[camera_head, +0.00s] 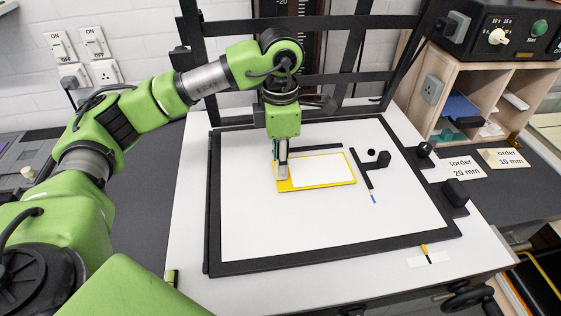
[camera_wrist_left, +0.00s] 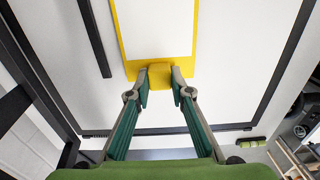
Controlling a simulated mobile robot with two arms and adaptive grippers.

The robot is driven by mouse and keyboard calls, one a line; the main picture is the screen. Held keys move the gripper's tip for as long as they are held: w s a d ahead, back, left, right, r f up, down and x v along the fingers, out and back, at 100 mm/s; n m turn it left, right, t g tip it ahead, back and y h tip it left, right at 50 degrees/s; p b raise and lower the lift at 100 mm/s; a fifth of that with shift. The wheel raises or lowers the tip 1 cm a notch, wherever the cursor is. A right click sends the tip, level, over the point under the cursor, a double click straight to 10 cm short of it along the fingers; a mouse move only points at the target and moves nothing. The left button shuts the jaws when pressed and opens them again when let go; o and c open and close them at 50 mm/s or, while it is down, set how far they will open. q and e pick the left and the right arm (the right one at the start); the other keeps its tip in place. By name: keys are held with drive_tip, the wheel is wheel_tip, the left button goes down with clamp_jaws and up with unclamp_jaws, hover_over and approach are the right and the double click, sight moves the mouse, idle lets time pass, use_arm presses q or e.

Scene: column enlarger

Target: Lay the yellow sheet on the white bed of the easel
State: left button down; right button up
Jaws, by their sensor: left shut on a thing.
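The yellow sheet (camera_head: 348,181) has a yellow border around a large white middle. It is over the white bed of the easel (camera_head: 300,230), roughly level; I cannot tell whether it touches the bed. My left gripper (camera_head: 282,172) points down at the sheet's left end. In the left wrist view my left gripper (camera_wrist_left: 160,80) is shut on a yellow block-like part at the near edge of the sheet (camera_wrist_left: 130,38). The bed (camera_wrist_left: 230,75) shows on both sides of it. My right gripper is not in view.
A black frame (camera_head: 335,264) surrounds the bed. A dark bar (camera_head: 315,147) lies behind the sheet and another (camera_head: 362,175) to its right, with a black knob (camera_head: 382,159) beyond. The front of the bed is clear. A wooden shelf (camera_head: 470,95) stands at the back right.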

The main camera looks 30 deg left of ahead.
use_arm(q)
drive_tip(key=shift+f+b, duration=0.3)
drive_tip(key=shift+f, duration=0.05)
drive_tip(key=c, duration=1.7)
unclamp_jaws()
drive_tip(key=shift+r, duration=0.2)
drive_tip(key=shift+r+p, duration=2.45)
drive_tip(key=shift+r, duration=1.45)
wheel_tip(320, 180, up, 12)
drive_tip(key=shift+f, duration=0.1)
